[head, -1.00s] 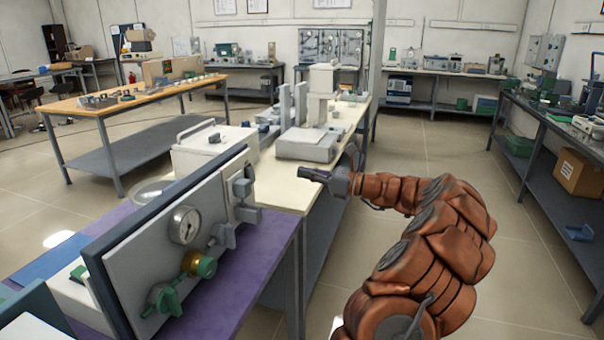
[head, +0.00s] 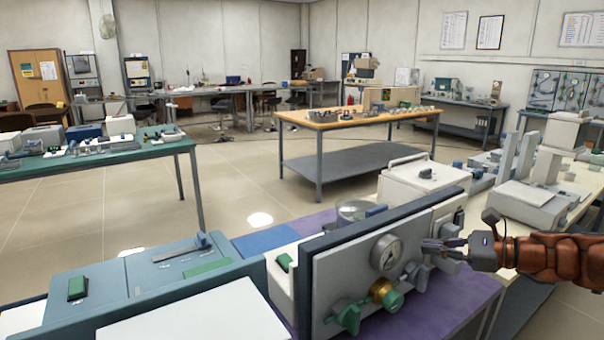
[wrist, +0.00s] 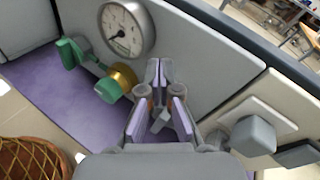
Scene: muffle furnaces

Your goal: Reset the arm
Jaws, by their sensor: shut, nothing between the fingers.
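My gripper (head: 440,246) is at the end of my brown arm on the right of the head view. It points left, near the front of a grey panel (head: 335,275) with a round dial gauge (head: 386,252) and green valve knobs (head: 344,318). In the wrist view my gripper (wrist: 160,75) shows its fingers together, with nothing held. The gauge (wrist: 127,30) is up and left of the fingertips there, with the brass and green valve (wrist: 115,84) below it. I cannot tell whether the fingertips touch the panel.
The panel stands on a purple-topped bench (head: 455,305). A white box with a handle (head: 420,182) is behind it. A blue-grey unit (head: 150,270) is at front left. A wooden table (head: 330,118) stands beyond, with open floor (head: 245,180) to its left.

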